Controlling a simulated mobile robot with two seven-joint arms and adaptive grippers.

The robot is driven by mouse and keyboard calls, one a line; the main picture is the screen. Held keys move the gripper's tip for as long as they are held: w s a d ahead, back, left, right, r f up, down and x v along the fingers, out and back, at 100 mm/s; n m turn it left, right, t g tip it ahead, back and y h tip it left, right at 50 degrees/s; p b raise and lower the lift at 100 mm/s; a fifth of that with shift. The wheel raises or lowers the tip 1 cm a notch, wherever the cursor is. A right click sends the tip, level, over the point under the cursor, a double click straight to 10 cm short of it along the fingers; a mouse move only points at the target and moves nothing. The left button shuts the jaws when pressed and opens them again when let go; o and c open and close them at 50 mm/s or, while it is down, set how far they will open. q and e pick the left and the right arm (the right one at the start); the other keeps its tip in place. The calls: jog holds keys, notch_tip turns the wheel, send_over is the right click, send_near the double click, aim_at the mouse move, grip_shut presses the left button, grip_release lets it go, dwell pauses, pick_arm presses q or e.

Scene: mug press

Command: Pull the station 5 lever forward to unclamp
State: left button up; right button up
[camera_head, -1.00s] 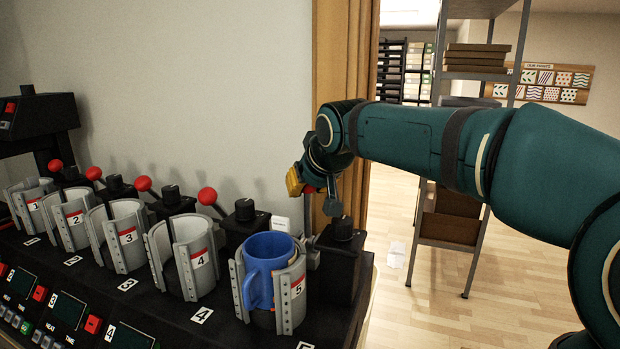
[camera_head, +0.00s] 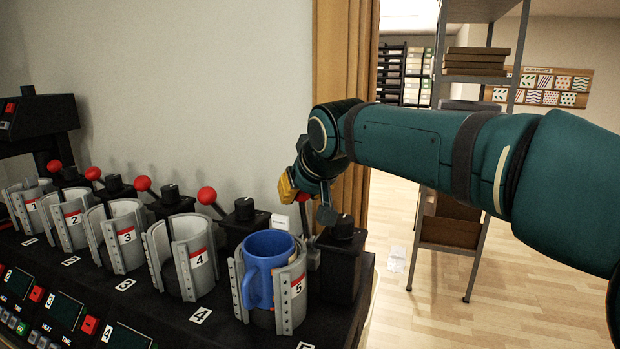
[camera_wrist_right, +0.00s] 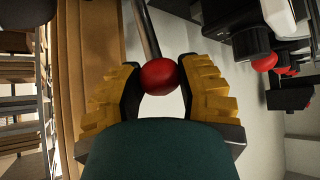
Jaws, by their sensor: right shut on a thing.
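The station 5 lever is a thin metal rod with a red ball knob (camera_wrist_right: 159,76), seen between the fingers in the right wrist view. My right gripper (camera_wrist_right: 160,82), with yellow finger pads, is shut on this knob. In the head view the right gripper (camera_head: 288,188) is behind station 5, and it mostly hides the knob. Station 5's grey clamp (camera_head: 292,295) stands around a blue mug (camera_head: 268,262), its handle toward the front left. The black lever housing (camera_head: 340,262) is behind the clamp. My left gripper is not in view.
A wall and wooden door frame (camera_head: 338,60) stand close behind. A metal shelf (camera_head: 480,235) is at the right.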

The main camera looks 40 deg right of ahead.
jog(key=shift+a+f, duration=0.1)
jog(key=shift+f, duration=0.05)
jog(key=shift+s+a+f+b, duration=0.3)
jog(key=shift+s+a+b, duration=0.15)
jog(key=shift+a+b, duration=0.25)
jog(key=o, duration=0.8)
jog(key=shift+o, duration=0.2)
jog(key=shift+r, duration=0.1)
notch_tip(320, 180, up, 6)
jog(key=s+p, duration=0.1)
jog(key=p, duration=0.3)
jog(key=shift+s+a+r+p, duration=0.2)
jog(key=shift+a+p, duration=0.05)
jog(key=shift+p, duration=0.15)
